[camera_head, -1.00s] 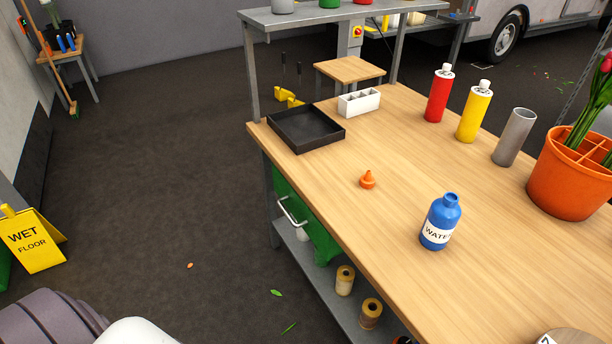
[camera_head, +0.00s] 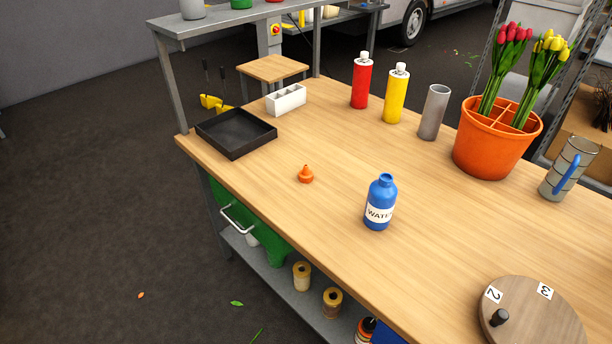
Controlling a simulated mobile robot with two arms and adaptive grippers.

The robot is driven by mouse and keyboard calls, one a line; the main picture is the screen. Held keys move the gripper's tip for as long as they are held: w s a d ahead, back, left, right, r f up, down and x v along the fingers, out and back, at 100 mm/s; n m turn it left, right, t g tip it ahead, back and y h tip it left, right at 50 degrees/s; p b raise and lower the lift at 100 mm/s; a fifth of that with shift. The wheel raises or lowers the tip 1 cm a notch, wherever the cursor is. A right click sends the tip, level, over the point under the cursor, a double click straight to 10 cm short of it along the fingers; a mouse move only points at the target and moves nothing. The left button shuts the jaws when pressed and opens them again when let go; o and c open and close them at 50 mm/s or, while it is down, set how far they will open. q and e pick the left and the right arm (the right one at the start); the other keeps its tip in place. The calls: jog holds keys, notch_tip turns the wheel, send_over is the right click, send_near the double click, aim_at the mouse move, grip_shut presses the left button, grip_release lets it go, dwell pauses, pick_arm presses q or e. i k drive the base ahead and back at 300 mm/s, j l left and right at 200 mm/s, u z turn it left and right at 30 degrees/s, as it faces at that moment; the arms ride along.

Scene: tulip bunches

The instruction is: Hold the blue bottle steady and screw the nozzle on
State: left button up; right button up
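The blue bottle (camera_head: 380,203) stands upright on the wooden workbench, with a white label reading "WATE" in part and an open neck on top. The orange nozzle (camera_head: 305,174) sits upright on the bench to the left of the bottle and apart from it. Neither of my grippers shows in the head view.
A black tray (camera_head: 237,133) and a white divided box (camera_head: 286,99) lie at the bench's left end. Red (camera_head: 361,82) and yellow (camera_head: 396,95) bottles, a grey cylinder (camera_head: 433,112) and an orange tulip pot (camera_head: 492,140) stand behind. A numbered wooden disc (camera_head: 540,318) lies front right.

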aim_at(382, 193)
jog(key=i+j+z, duration=0.25)
jog(key=j+z, duration=0.3)
jog(key=i+j+z, duration=0.25)
jog(key=k+j, duration=0.05)
jog(key=k, duration=0.05)
